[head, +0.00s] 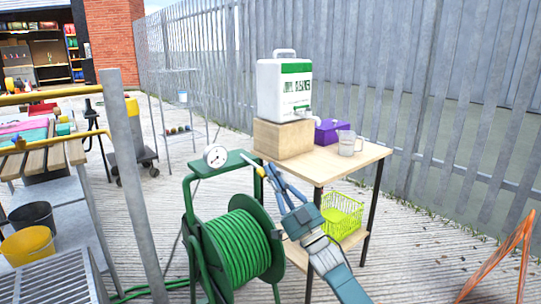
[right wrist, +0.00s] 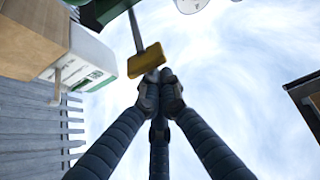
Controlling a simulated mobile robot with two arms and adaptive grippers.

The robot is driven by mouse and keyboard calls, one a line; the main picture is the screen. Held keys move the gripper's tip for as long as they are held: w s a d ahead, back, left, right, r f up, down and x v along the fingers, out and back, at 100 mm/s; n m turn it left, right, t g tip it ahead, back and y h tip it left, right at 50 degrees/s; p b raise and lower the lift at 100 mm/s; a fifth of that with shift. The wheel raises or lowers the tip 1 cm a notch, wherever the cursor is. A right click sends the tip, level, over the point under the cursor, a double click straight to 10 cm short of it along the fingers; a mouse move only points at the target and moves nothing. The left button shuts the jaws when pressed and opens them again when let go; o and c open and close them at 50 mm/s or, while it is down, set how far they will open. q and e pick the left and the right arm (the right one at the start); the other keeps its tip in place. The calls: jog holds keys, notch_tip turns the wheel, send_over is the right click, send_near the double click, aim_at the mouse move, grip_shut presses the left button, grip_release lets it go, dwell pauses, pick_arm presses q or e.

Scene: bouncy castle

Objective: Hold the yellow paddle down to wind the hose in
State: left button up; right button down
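The green hose reel (head: 240,245) stands at the lower middle of the head view with green hose wound on its drum. A lever runs from its top plate to the small yellow paddle (head: 260,172), which also shows in the right wrist view (right wrist: 146,60). My right gripper (head: 270,171) is at the paddle, with its blue fingers pointing up toward it. In the right wrist view its fingertips (right wrist: 159,78) are drawn together with nothing between them, just by the paddle's edge. I cannot tell whether they touch it. My left gripper is not in view.
A wooden table (head: 335,168) right of the reel holds a white and green canister (head: 284,90) on a wooden box (head: 284,138), a purple box (head: 330,130) and a clear jug (head: 348,144). A lime basket (head: 342,212) sits below. A round dial (head: 215,156) tops the reel.

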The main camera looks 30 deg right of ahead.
jog(key=shift+f, duration=0.1)
dwell(0.7)
jog(key=v, duration=1.2)
dwell(0.3)
